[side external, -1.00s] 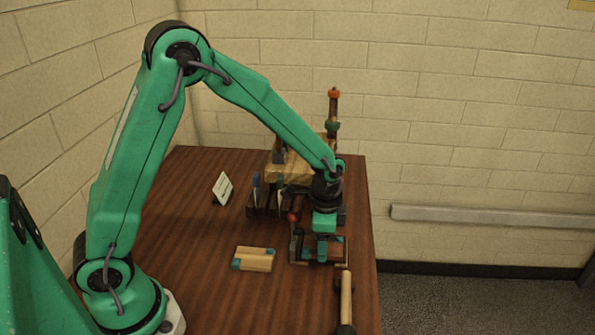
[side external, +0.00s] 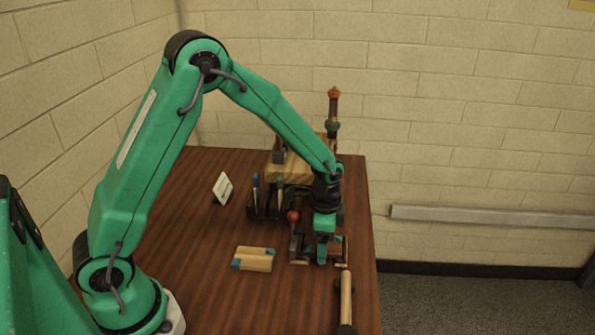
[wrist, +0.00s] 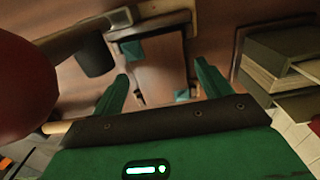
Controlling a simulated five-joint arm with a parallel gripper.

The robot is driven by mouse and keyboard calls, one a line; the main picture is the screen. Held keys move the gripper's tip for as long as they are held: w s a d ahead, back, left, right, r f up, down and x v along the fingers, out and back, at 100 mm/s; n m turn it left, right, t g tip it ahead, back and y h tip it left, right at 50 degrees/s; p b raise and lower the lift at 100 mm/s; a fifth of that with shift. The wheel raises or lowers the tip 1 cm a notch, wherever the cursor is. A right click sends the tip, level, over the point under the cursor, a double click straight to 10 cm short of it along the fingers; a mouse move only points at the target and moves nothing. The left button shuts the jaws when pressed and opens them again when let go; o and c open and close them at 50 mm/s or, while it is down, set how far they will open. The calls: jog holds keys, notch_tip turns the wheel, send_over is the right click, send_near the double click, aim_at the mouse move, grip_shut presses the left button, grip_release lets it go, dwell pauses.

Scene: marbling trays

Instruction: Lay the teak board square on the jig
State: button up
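My gripper (side external: 326,258) points down near the table's right side. In the wrist view its two green fingers (wrist: 163,72) stand apart, so it is open. A flat brown board (wrist: 160,78) with teal corner pieces lies between and beyond the fingertips, which look close to its sides; I cannot tell whether they touch it. I take this for the teak board. Dark and pale wooden rails, which may belong to the jig (side external: 300,262), show around it; my gripper hides much of them. A pale wooden piece (side external: 253,258) with teal corners lies flat to the left, apart from the gripper.
A red ball-topped post (side external: 293,216) stands close left of my gripper. Behind are a dark rack (side external: 262,208) with upright tools, a wooden block and a tall red-topped post (side external: 334,115). A roller-like tool (side external: 346,295) lies in front.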

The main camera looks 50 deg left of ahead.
jog(key=shift+r, duration=0.15)
notch_tip(320, 180, up, 12)
dwell(0.8)
dwell(0.5)
jog(key=s+a+r+n+t, duration=0.2)
jog(key=s+r+n, duration=0.2)
jog(key=s, duration=0.6)
jog(key=s+a+r+n+t, duration=0.3)
jog(key=s+r+n, duration=0.2)
jog(key=s, duration=0.5)
jog(key=shift+s+r+t, duration=0.3)
jog(key=shift+s+r, duration=0.05)
jog(key=shift+r, duration=0.75)
